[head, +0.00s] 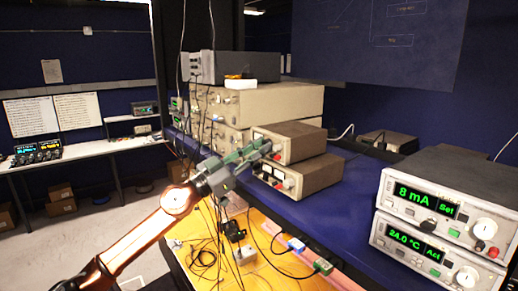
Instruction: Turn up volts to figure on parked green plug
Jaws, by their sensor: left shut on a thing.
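My left gripper (265,149) reaches in from the lower left to the front of a small grey-brown bench unit (298,140). Its jaws are shut at that front panel, seemingly on a knob, which the fingers hide. A similar unit (305,176) with a meter on its front sits directly below. A green plug (323,266) lies at the front edge of the blue bench, and any figure on it is too small to read. A blue plug (296,244) is to its left. My right gripper is not in view.
Two supplies with green displays stand at right; the upper one (438,205) reads 8 mA, the lower one (436,248) 24.0 °C. Beige instruments (270,102) are stacked behind. Loose black cables lie over the yellow surface (265,232) below the blue bench (335,215).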

